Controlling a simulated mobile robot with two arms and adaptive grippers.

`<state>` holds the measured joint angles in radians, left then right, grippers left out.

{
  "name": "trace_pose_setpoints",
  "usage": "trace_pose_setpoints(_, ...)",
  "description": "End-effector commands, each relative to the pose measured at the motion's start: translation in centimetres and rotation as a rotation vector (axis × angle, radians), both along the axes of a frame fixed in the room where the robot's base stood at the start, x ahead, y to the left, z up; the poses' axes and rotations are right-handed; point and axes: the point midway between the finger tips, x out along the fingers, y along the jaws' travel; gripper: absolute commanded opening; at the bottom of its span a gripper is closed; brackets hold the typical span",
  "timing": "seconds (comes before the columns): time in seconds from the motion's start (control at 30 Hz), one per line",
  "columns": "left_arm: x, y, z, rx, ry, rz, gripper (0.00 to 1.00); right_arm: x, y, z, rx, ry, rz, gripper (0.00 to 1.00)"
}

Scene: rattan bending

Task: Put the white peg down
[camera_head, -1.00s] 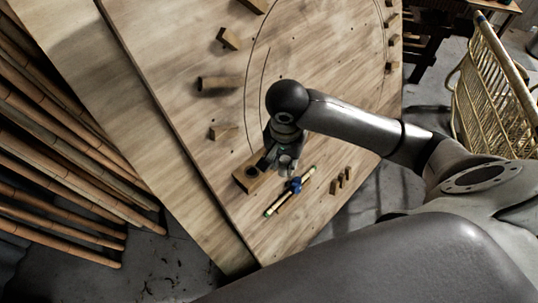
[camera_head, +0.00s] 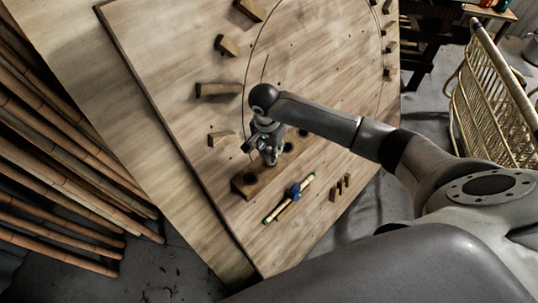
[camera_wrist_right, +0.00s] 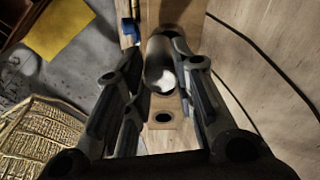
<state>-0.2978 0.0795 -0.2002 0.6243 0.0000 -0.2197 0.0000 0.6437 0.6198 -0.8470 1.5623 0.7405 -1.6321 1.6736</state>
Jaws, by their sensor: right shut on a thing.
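My right gripper (camera_head: 270,160) is shut on the white peg, above the board. In the right wrist view the white peg (camera_wrist_right: 164,79) sits between the two fingers of my right gripper (camera_wrist_right: 163,88), with its round pale end facing the camera. The peg's far end is hard to make out. A wooden block with holes (camera_head: 243,186) lies under and around the gripper in the head view. A dark hole of the block shows below the peg in the wrist view (camera_wrist_right: 175,106). My left gripper is not in view.
A pale stick with a blue part (camera_head: 290,199) lies on the board near the block. Wooden blocks (camera_head: 218,90) line a drawn curve. Bamboo poles (camera_head: 60,165) lie left; a rattan frame (camera_head: 490,95) stands right.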

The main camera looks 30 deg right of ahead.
Motion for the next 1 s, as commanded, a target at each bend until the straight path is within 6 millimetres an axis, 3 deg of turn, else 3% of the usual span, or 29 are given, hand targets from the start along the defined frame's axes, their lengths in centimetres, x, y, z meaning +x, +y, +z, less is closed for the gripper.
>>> trace_pose_setpoints(0.27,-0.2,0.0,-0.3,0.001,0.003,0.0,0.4,1.3,-0.1,-1.5,0.001,-0.001,0.0,0.07)
trace_pose_setpoints(0.5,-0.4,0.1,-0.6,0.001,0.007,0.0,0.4,1.4,-0.2,-4.5,0.0,0.0,0.001,0.07)
trace_pose_setpoints(0.9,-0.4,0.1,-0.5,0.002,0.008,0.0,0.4,1.4,-0.2,-5.0,0.0,-0.001,0.001,0.07)
trace_pose_setpoints(0.93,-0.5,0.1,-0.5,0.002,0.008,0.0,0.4,1.4,-0.2,-5.0,0.0,-0.001,0.001,0.27)
trace_pose_setpoints(1.0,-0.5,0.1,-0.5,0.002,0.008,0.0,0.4,1.4,-0.2,-5.0,0.0,-0.001,0.001,0.36)
